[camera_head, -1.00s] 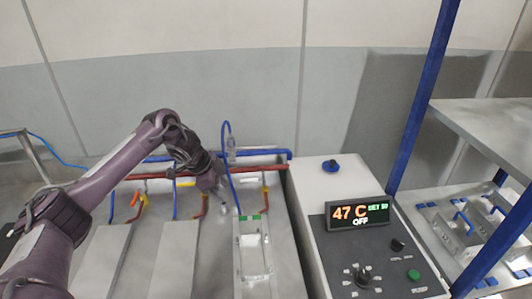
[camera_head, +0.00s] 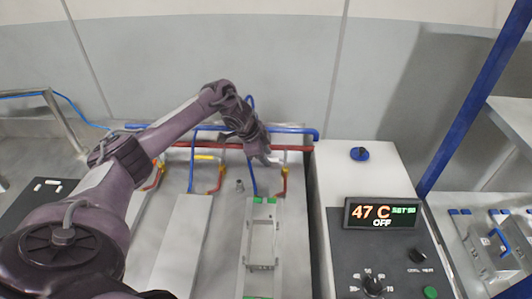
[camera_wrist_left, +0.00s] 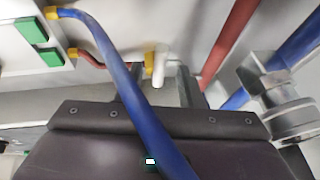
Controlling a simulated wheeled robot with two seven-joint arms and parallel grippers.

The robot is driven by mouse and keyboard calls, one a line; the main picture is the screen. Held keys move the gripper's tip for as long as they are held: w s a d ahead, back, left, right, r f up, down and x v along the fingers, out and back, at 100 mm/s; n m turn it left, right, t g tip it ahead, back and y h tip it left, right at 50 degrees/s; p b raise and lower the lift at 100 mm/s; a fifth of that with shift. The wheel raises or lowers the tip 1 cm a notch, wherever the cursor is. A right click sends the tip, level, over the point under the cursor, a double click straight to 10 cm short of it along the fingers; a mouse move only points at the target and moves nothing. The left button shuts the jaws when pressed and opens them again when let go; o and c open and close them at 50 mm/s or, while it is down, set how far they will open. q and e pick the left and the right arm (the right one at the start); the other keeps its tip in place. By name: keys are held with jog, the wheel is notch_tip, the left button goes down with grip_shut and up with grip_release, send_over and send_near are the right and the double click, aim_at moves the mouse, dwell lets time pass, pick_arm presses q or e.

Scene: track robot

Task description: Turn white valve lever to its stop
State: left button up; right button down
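The white valve lever (camera_wrist_left: 159,77) shows in the left wrist view as a short white bar beside a yellow pipe fitting (camera_wrist_left: 149,64). My left gripper (camera_wrist_left: 160,88) has its two dark fingers apart, one on each side of the lever, with gaps visible between. In the head view my left gripper (camera_head: 268,157) is beside the red and blue pipes at the back of the bench, and the lever is hard to make out there. My right gripper is in neither view.
A blue hose (camera_wrist_left: 138,95) crosses close in front of the wrist camera. A red pipe (camera_wrist_left: 230,42) and a metal fitting (camera_wrist_left: 275,90) lie to its right. A control box with a display (camera_head: 382,213) reading 47 C and OFF stands right of the bench. A metal frame (camera_head: 261,240) lies in front.

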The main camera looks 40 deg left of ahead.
pick_arm(q)
grip_shut()
dwell(0.3)
jog(key=shift+d, duration=0.1)
